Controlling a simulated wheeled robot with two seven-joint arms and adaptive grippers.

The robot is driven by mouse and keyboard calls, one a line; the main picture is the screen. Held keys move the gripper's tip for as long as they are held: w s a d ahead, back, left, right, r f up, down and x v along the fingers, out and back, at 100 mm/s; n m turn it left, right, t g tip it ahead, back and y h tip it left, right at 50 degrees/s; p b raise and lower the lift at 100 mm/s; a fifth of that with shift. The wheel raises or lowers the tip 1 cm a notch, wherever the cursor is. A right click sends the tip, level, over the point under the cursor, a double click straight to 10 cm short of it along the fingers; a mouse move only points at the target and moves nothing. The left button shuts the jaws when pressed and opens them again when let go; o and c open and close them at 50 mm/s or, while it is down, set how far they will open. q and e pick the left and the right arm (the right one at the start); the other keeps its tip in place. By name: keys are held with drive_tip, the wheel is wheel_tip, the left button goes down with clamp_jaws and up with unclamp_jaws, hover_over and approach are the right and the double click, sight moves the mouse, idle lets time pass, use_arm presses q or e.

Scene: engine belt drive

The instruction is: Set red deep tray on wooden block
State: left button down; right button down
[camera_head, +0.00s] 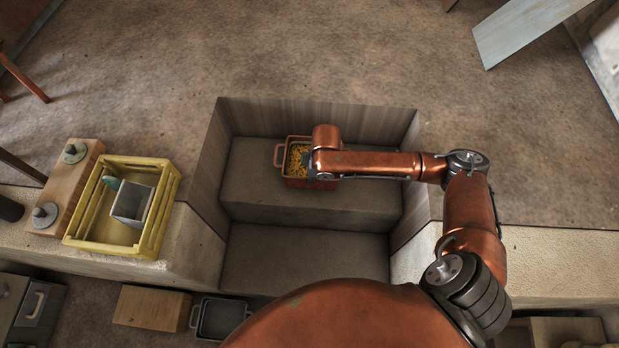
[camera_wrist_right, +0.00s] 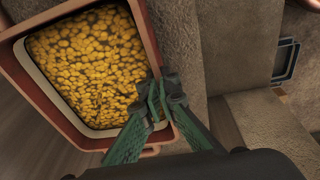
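The red deep tray (camera_head: 297,183), full of yellow pieces, is in the stepped recess, over its upper step; I cannot tell whether it touches the step. In the right wrist view the tray (camera_wrist_right: 68,118) fills the upper left. My right gripper (camera_head: 311,162) is at the tray's right side; in the right wrist view its green fingers (camera_wrist_right: 166,92) close together on the tray's near rim. A plain wooden block (camera_head: 152,308) lies low at the left, on the floor. My left gripper is not in view.
A yellow crate (camera_head: 108,247) holding a grey box (camera_head: 132,204) stands on the left ledge. A dark grey tray (camera_head: 218,320) with a handle is beside the plain block. The recess walls (camera_head: 207,180) rise around the red tray. The lower step (camera_head: 300,262) is bare.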

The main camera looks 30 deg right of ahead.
drive_tip(key=shift+w, duration=0.1)
drive_tip(key=shift+f, duration=0.1)
idle(0.3)
drive_tip(key=c, duration=2.6)
unclamp_jaws()
drive_tip(key=shift+f, duration=0.15)
drive_tip(key=shift+c, duration=0.2)
drive_tip(key=o, duration=0.5)
